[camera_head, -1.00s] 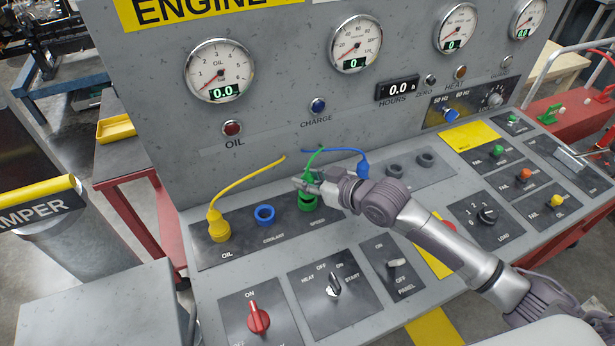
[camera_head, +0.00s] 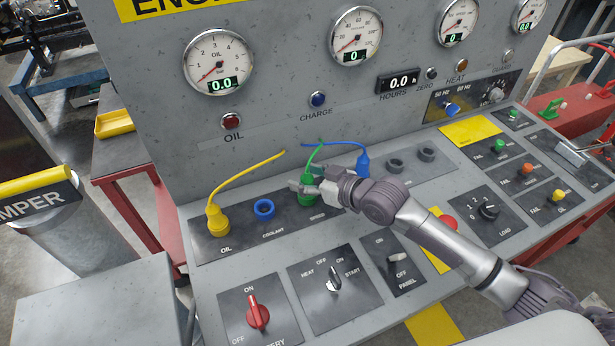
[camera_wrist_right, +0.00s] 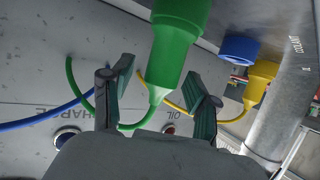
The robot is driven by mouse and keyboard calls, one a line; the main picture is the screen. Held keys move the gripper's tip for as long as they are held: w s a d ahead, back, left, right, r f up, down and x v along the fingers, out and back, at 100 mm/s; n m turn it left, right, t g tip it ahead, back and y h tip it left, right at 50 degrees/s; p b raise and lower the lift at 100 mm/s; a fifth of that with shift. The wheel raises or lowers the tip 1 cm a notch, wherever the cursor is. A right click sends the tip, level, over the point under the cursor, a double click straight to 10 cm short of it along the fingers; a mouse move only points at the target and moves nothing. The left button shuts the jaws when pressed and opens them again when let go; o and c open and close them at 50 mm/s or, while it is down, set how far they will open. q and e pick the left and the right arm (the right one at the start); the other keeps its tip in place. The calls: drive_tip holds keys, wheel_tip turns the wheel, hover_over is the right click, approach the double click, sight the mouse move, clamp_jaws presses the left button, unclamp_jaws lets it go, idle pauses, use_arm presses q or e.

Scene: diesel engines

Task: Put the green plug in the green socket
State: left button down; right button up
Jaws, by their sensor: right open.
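The green plug (camera_wrist_right: 172,60) stands upright in the green socket (camera_head: 308,201). Its wide body meets the socket closely, and its green cable runs back toward the panel. In the right wrist view the green socket (camera_wrist_right: 183,10) shows at the top edge. My right gripper (camera_head: 309,183) is open around the plug's narrow neck. In the wrist view its two fingers (camera_wrist_right: 158,80) stand apart on both sides of the plug, with gaps. In the head view the fingers hide part of the plug. My left gripper is not in view.
To the left are an empty blue socket (camera_head: 264,209) and a yellow plug (camera_head: 215,217) in its socket. A blue plug (camera_head: 362,163) stands close to the right, beside my gripper. Dark sockets (camera_head: 396,166) lie beyond it. Switches and knobs cover the console front. The gauge panel rises behind.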

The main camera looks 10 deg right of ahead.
drive_tip(key=v, duration=1.2)
drive_tip(key=shift+f, duration=0.1)
